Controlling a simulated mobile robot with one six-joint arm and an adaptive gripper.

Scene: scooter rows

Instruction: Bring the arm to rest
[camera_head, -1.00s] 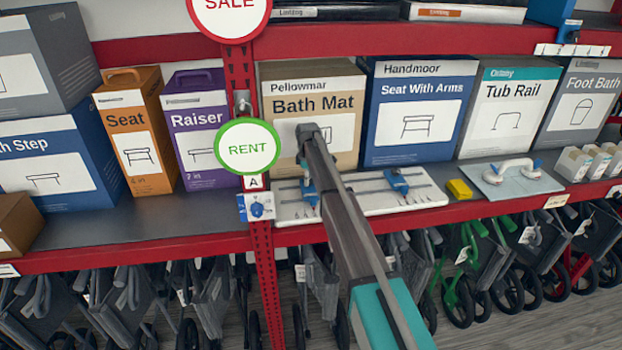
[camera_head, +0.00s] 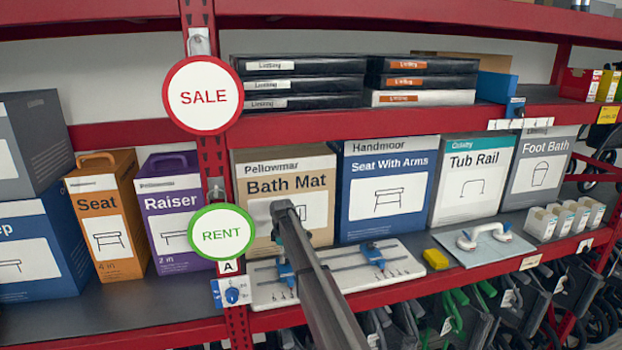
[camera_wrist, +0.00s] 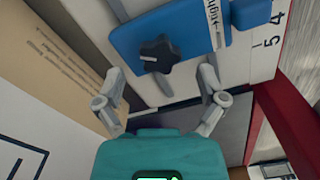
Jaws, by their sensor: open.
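My gripper (camera_wrist: 161,100) shows in the wrist view with its two grey fingers spread apart and nothing between their tips. Ahead of the fingers is a blue clamp (camera_wrist: 185,35) with a black knob (camera_wrist: 160,55), on a white board with printed numbers. The fingertips look apart from the knob, though the exact gap is hard to tell. In the head view my arm (camera_head: 318,285) reaches up to the shelf, in front of the Bath Mat box.
The white board (camera_head: 345,279) with blue clamps lies on the shelf. Behind it stand the Bath Mat box (camera_head: 250,165) and Seat With Arms box (camera_head: 385,190). A yellow block (camera_head: 436,259) and suction handle plate (camera_head: 485,247) lie right. A red post (camera_head: 211,160) carries SALE and RENT signs.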

